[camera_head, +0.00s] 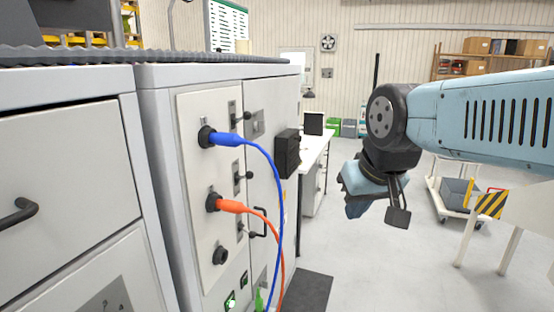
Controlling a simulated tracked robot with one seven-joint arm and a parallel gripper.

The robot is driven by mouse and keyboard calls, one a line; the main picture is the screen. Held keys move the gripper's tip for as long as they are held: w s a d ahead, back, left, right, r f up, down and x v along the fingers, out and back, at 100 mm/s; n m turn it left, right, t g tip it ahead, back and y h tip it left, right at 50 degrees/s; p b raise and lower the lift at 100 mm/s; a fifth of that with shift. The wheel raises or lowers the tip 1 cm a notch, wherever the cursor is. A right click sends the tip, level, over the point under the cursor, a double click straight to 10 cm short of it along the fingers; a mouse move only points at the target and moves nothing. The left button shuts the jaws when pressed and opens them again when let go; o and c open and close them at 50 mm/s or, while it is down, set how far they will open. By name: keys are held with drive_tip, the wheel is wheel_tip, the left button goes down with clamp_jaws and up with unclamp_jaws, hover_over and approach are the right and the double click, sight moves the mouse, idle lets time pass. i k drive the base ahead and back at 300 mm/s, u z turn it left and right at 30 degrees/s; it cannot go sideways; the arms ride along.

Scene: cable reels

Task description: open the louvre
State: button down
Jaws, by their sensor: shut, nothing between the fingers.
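My gripper (357,207) hangs at the end of my light blue arm, right of the cabinet and over open floor. It is shut and empty, pointing down, and touches nothing. Its fingertips are small and hard to make out. I cannot clearly pick out a louvre. A dark box (287,153) sticks out from the far part of the cabinet front, left of my gripper with a gap between; its face is too dark to show any slats.
The grey cabinet (185,75) carries a blue plug (225,140) and an orange plug (230,206), whose cables hang in front. A white bench (315,150) stands beyond. A cart (450,200) and a striped barrier (492,204) are at right. Floor between is clear.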

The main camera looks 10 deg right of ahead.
sight(287, 142)
drive_tip(key=u, duration=0.05)
drive_tip(key=k, duration=0.65)
drive_tip(key=z, duration=0.2)
drive_tip(key=i, duration=0.8)
drive_tip(key=u, duration=0.1)
drive_tip(key=k, duration=0.55)
drive_tip(key=z, duration=0.6)
drive_tip(key=i, duration=1.4)
drive_tip(key=u, duration=0.25)
